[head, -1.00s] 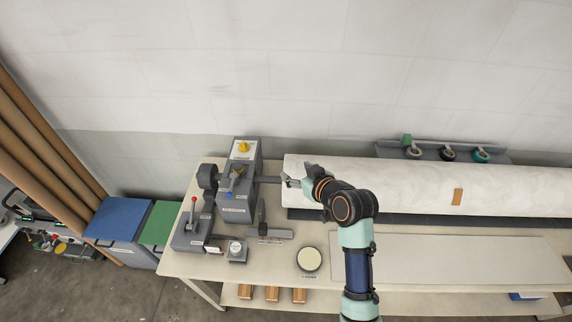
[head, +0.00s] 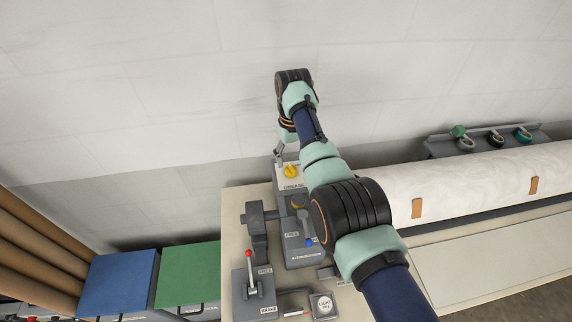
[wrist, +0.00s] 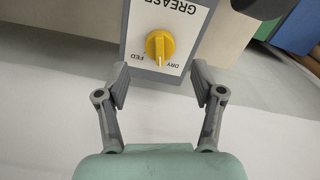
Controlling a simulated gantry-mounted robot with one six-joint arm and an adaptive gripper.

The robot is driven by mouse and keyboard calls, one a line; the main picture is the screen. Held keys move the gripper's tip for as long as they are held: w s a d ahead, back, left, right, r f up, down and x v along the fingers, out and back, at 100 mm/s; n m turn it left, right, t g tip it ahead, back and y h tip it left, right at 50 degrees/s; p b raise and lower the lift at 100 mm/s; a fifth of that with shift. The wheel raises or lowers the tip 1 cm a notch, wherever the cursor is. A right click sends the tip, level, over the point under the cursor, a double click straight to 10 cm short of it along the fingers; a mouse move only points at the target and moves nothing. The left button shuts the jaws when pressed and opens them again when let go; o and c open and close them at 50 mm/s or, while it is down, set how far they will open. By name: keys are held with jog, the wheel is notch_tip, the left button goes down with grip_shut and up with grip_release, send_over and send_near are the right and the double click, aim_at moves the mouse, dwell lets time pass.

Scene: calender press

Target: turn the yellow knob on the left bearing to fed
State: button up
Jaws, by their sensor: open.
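My gripper (wrist: 162,83) is open and empty, with one finger on each side of the plate's near edge. In the head view my gripper (head: 281,152) hangs above and behind the knob; its fingers are small there.
A white roll (head: 480,185) lies to the right of the bearing. A red-tipped lever (head: 249,254) and a LIGHT button (head: 322,305) stand in front. A blue-ended lever (head: 309,243) is on the bearing's front. Blue (head: 115,285) and green (head: 190,275) bins stand left.

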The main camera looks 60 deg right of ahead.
aim_at(291, 167)
notch_tip(291, 167, down, 5)
jog(key=shift+f+b, duration=0.15)
jog(key=shift+b, duration=0.2)
jog(key=c, duration=1.1)
jog(key=shift+c, duration=0.2)
jog(key=shift+m, duration=0.4)
jog(key=m, duration=0.5)
jog(key=shift+p, duration=0.35)
jog(key=m, duration=0.6)
jog(key=shift+m, duration=0.4)
